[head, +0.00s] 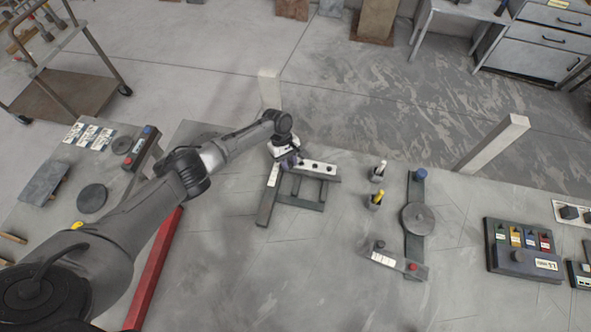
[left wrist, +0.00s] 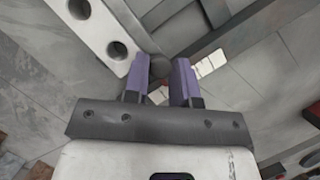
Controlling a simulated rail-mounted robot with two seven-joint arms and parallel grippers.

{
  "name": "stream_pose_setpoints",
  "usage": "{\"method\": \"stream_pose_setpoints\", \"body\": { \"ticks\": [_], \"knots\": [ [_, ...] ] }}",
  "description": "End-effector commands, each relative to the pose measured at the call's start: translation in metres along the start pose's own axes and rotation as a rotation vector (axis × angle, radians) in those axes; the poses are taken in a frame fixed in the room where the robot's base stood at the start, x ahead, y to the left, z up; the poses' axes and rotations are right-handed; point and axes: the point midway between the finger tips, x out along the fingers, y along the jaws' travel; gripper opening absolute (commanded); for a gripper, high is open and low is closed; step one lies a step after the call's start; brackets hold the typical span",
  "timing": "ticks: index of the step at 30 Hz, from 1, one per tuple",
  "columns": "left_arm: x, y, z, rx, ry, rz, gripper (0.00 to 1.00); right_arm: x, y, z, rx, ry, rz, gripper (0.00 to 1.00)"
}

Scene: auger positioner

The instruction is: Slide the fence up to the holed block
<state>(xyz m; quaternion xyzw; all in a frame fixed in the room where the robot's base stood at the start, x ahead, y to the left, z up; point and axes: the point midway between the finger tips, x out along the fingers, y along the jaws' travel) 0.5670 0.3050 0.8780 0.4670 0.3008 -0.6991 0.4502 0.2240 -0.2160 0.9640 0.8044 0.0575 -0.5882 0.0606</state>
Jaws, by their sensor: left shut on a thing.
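The white holed block (head: 319,167), a long bar with dark round holes, lies along the far side of a dark metal frame (head: 266,207). In the left wrist view the holed block (left wrist: 98,32) is at upper left, close to the fingers. My left gripper (head: 290,160) is over the frame's far left corner. Its purple fingers (left wrist: 161,80) are shut on a dark round knob (left wrist: 162,67). I cannot tell which bar under the gripper is the fence; the gripper hides part of that corner. My right gripper is not in view.
Two small cups with pens (head: 376,198) and a dark stand with a round disc (head: 417,218) are to the right. A box with coloured labels (head: 522,250) is farther right. A red bar (head: 155,268) runs under my left arm. The table in front of the frame is clear.

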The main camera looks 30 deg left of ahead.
Motion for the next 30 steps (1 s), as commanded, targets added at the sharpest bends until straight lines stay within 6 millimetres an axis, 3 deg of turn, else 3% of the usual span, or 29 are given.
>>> {"method": "stream_pose_setpoints", "body": {
  "ticks": [6,7,14,23,30],
  "knots": [
    [0.0,0.001,0.001,0.001,-0.001,0.003,0.0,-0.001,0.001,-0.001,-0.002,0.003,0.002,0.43],
    [0.0,0.001,0.001,0.0,-0.001,0.003,0.28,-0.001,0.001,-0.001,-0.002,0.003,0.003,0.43],
    [0.001,0.0,0.001,0.0,0.0,0.0,0.5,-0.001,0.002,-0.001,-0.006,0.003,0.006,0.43],
    [-0.002,0.0,0.001,-0.001,0.0,0.0,0.5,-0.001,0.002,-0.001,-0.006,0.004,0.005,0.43],
    [-0.035,0.0,0.001,0.0,0.001,0.002,0.5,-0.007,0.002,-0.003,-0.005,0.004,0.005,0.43]
  ]
}}
